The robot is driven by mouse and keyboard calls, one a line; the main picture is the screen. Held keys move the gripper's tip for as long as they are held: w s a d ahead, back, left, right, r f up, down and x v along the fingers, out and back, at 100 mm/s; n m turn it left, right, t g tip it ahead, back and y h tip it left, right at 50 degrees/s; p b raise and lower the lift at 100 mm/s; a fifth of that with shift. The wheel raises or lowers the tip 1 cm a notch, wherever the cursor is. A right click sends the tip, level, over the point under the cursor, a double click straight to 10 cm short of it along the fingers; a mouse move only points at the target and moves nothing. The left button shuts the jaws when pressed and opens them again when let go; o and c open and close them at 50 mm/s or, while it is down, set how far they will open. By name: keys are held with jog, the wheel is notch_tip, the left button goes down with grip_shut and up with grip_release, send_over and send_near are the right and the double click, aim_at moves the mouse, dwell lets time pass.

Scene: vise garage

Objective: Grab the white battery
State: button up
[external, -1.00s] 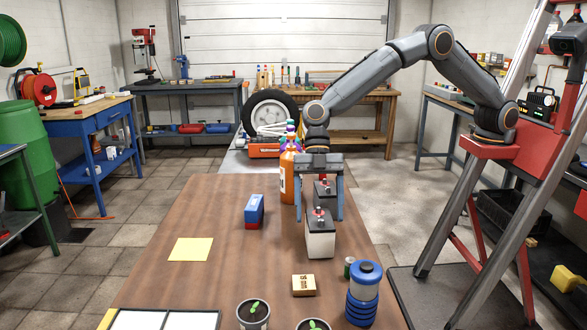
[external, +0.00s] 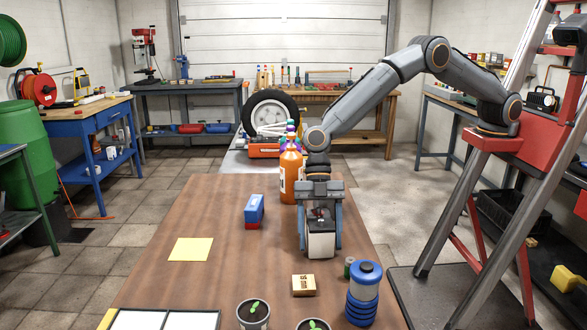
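The white battery (external: 321,246) stands upright on the brown table, right of the middle. It has a white body and a dark top with red on it. My gripper (external: 320,248) points straight down over it, one finger along its left side and one along its right. The fingers appear to press against both sides, and the palm covers part of the top. The battery's base still looks level with the tabletop. A second battery behind it is hidden by my gripper.
An orange bottle (external: 291,178) stands close behind my gripper on the left. A blue-and-red block (external: 254,211) and a yellow sheet (external: 190,249) lie further left.

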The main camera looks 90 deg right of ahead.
jog(key=c, duration=1.4)
jog(key=shift+r, duration=0.15)
grip_shut()
